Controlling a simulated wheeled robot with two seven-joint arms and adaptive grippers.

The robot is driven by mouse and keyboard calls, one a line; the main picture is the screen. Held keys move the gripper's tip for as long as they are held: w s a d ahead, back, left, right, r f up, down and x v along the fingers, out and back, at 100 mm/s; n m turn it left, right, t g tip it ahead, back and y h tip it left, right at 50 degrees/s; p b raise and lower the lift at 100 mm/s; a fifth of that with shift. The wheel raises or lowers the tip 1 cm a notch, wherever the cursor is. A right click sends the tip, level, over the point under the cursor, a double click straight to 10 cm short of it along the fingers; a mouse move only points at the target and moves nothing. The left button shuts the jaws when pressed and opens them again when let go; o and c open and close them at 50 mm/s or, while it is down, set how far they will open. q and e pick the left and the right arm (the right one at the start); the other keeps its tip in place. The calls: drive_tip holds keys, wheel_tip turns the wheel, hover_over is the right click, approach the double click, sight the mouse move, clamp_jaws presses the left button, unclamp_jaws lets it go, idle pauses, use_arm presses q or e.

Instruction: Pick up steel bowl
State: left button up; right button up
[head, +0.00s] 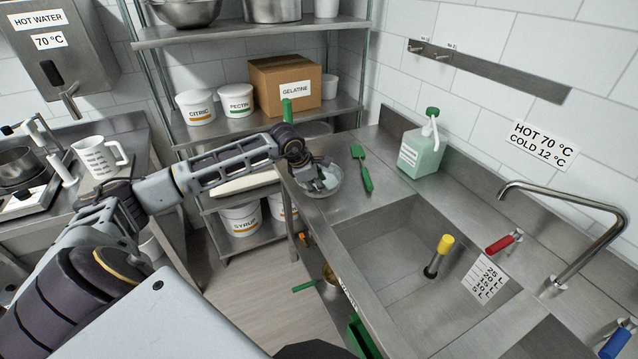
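A round, shiny pale bowl (330,189) stands on the steel counter left of the sink. I cannot tell for sure whether it is steel or clear. My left gripper (318,184) reaches down over this bowl, with its fingers at or inside the rim. The fingers are too small and blended with the bowl to show whether they grip anything. A grey steel bowl (186,12) sits on the top shelf, cut off by the picture's upper edge. My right gripper is not in view.
A green scraper (362,170) lies just right of the pale bowl. A green soap jug (421,148) stands behind the sink (385,245). The shelf behind my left forearm holds white tubs (195,107) and a gelatine box (284,85).

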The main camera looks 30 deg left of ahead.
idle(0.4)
use_arm(q)
drive_tip(key=shift+w+f, duration=0.1)
drive_tip(key=shift+f, duration=0.05)
drive_tip(key=shift+p+x, duration=0.9)
drive_tip(key=shift+x, duration=1.6)
drive_tip(key=shift+w, duration=0.1)
clamp_jaws()
drive_tip(key=shift+r, duration=0.25)
